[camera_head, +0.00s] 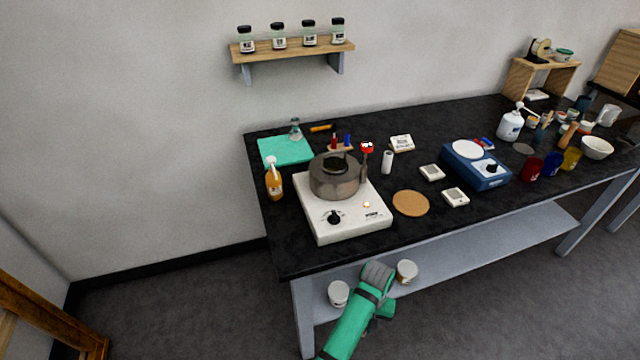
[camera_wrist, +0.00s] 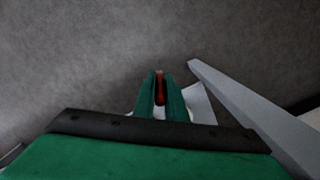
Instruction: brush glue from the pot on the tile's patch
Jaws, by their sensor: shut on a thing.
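My gripper (camera_wrist: 160,88) is shut on a narrow red-brown thing (camera_wrist: 159,91) in the wrist view. It may be the brush, but most of it is hidden between the green fingers. In the head view my green arm is at the bottom, in front of the bench, and the fingertips cannot be made out. The dark grey-brown pot (camera_head: 333,181) stands on the white hot plate (camera_head: 341,219) at the bench's left end. Two small pale squares (camera_head: 432,172) (camera_head: 455,197) lie right of it. I cannot tell whether either is the tile; no patch is clear.
A cork mat (camera_head: 411,203) lies right of the hot plate. An orange bottle (camera_head: 273,180) and a green mat (camera_head: 286,149) are left of it. A blue device (camera_head: 476,168) stands further right. In the wrist view a grey beam (camera_wrist: 235,100) runs close by, over bare floor.

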